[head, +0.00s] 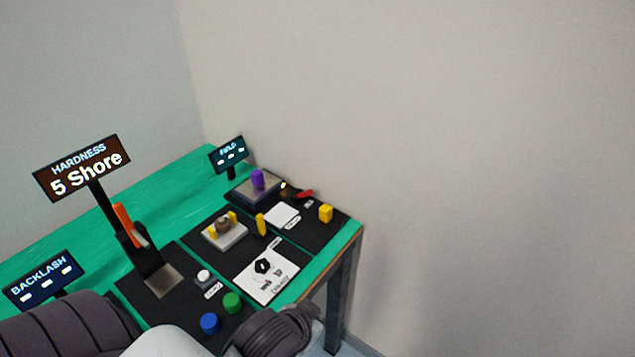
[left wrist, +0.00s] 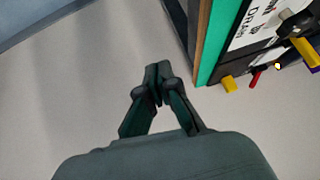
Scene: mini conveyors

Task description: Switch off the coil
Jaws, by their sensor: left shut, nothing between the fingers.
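No label that I can read says coil. A black rotary knob (head: 263,266) sits on a white lettered panel (head: 286,284) near the table's right front edge. A purple cylinder (head: 258,179) stands on a grey block at the back, with a red lever (head: 304,194) beside it. The red lever (left wrist: 255,77) also shows at the right of the left wrist view. My left gripper (left wrist: 157,72) is shut and empty, beyond the table's edge and apart from everything. In the head view my left arm crosses the bottom; its fingertips are hidden. My right gripper is not in view.
The green table (head: 318,262) ends at the right, with floor beyond. A yellow block (head: 326,213), a yellow cylinder (head: 261,224), a blue cylinder (head: 210,322) and a green one (head: 232,302) stand on it. The hardness sign (head: 82,167) rises at left. Walls close the back.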

